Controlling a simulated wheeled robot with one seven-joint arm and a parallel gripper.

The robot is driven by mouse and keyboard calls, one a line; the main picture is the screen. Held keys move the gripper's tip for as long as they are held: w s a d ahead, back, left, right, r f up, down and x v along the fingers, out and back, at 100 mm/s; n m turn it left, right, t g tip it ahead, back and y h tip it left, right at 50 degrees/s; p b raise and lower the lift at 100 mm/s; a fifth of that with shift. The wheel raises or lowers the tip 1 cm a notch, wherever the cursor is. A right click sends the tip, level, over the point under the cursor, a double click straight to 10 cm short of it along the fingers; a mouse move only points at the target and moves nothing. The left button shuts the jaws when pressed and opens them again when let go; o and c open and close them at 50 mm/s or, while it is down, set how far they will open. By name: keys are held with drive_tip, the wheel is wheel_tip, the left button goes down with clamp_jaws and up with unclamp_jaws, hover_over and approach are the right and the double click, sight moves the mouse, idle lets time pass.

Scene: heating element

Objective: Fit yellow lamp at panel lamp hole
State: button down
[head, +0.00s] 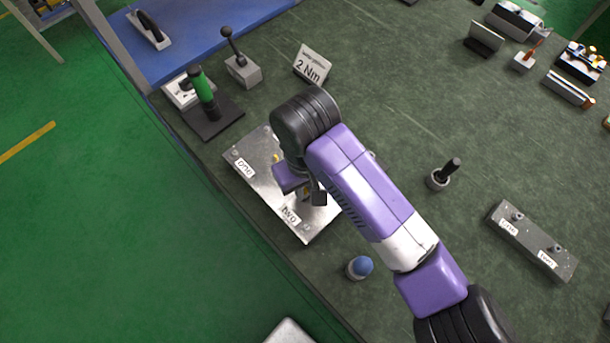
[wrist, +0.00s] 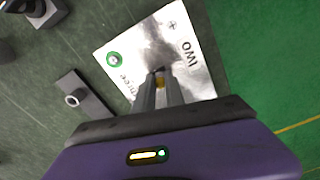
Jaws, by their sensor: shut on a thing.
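The metal panel (head: 262,188) lies on the dark green table top near its left edge, with labels ONE and TWO readable. In the wrist view the panel (wrist: 198,72) shows the label TWO, a plus mark, a partly hidden second label and a green-ringed round part. My gripper (head: 307,196) is over the panel near the label TWO. It is shut on the yellow lamp (wrist: 160,82), of which only a small bit shows between the fingertips (wrist: 161,77). The lamp is at or just above the panel; I cannot tell if it is in a hole. The fingers hide the spot beneath.
A blue-topped knob (head: 360,267) stands just off the panel's near corner. A green-handled tool (head: 203,92), a lever box (head: 241,69) and a 2 Nm sign (head: 313,66) stand behind. A black-handled piece (head: 440,175) and a grey two-post block (head: 531,240) are at right.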

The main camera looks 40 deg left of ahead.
drive_tip(key=shift+f, duration=0.4)
drive_tip(key=c, duration=1.3)
unclamp_jaws()
drive_tip(key=shift+r, duration=3.95)
drive_tip(key=shift+a, duration=0.15)
